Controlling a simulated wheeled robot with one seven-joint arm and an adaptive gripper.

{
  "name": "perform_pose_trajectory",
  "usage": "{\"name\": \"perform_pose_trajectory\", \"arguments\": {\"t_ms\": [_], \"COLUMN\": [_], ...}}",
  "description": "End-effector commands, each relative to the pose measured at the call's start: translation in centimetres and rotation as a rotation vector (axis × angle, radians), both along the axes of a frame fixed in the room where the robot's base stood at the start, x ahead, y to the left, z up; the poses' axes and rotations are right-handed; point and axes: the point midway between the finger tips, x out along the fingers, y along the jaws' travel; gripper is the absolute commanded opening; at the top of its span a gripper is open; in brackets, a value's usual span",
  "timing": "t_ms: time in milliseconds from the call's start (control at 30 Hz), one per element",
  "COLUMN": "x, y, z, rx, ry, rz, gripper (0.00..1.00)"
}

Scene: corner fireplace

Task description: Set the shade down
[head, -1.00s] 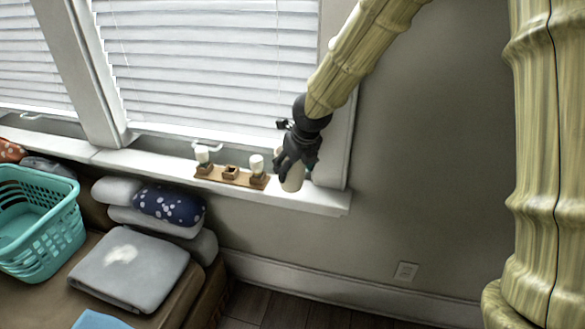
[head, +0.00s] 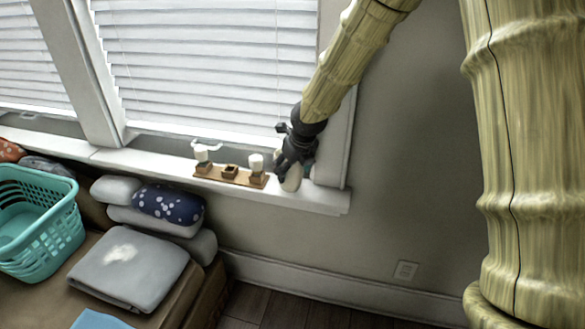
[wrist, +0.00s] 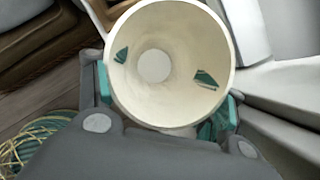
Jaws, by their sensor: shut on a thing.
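My gripper (head: 294,166) is at the right end of the window sill. It is shut on the shade, a cream, open-ended cone.
A wooden board (head: 210,174) with small blocks and two white cups lies on the sill (head: 325,200), left of my gripper. Below stand folded cushions (head: 168,204), a grey folded blanket (head: 130,270) and a teal basket (head: 40,225). Sill at the right end is mostly clear.

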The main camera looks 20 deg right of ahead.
Motion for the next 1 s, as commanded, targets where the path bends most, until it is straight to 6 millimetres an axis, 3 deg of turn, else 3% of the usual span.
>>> {"name": "perform_pose_trajectory", "arguments": {"t_ms": [33,67,100,567,1000], "x": [0.0,0.0,0.0,-0.2,-2.7], "y": [0.0,0.0,0.0,0.0,-0.3], "z": [-0.2,-0.1,-0.1,0.5,6.7], "rx": [0.000,0.000,0.000,0.001,0.002], "ry": [0.000,0.000,0.000,-0.001,-0.003], "rz": [0.000,0.000,0.000,0.000,0.000], "gripper": [0.38,0.72,0.79,0.79,0.79]}}
